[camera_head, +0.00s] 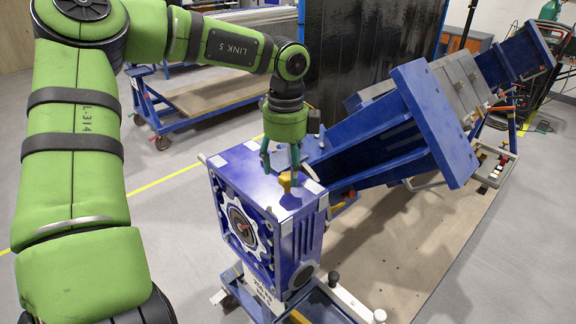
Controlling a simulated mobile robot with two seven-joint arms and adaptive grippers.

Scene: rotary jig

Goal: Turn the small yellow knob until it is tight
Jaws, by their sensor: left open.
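The small yellow knob (286,181) stands on the top face of the blue jig box (238,178). My left gripper (281,166) points down over the top of the box, with its fingers close around or just above the knob. The fingers are open. My right gripper is not in view.
A large blue frame (400,140) slopes up to the right behind the box. A blue cart with a wooden top (215,95) stands at the back left. A dark screen (345,60) stands behind. Grey floor is clear at the left.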

